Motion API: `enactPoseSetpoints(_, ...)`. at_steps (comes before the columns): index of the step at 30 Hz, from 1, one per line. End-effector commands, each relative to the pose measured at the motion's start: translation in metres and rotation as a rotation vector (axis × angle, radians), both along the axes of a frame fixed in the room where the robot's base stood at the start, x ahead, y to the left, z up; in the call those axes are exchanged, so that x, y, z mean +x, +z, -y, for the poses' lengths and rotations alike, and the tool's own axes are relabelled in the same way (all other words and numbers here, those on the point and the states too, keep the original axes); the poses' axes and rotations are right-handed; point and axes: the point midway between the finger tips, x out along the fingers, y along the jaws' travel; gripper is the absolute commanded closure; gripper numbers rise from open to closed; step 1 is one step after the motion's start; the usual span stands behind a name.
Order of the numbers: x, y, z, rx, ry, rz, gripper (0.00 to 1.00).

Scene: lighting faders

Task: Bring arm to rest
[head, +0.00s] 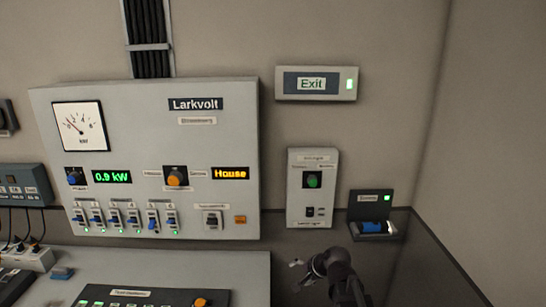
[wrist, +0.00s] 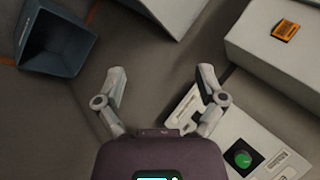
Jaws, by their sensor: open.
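My gripper (head: 296,270) is at the lower right of the head view, over the dark counter and below the grey box with the green round control (head: 312,180). In the wrist view my gripper (wrist: 162,75) has its two fingers spread apart, with nothing between them. It looks open and empty. My dark arm comes up from the bottom edge of the head view and hides part of the counter. The green round control also shows in the wrist view (wrist: 243,158), below and to the right of the fingers.
The Larkvolt panel (head: 215,130) with meter, knobs and several switches stands at left. A small dark unit with a blue part (head: 374,227) is at right. A fader desk (head: 150,297) is in front. A dark hollow box (wrist: 57,40) shows in the wrist view.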

Motion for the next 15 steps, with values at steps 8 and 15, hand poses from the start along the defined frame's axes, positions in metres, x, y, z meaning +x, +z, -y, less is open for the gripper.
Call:
enactPoseSetpoints(8,-0.073,-0.04,0.034,-0.382,0.355,-0.149,0.11)
enactPoseSetpoints(15,-0.123,-0.052,0.067,-0.598,0.599,-0.301,0.11)
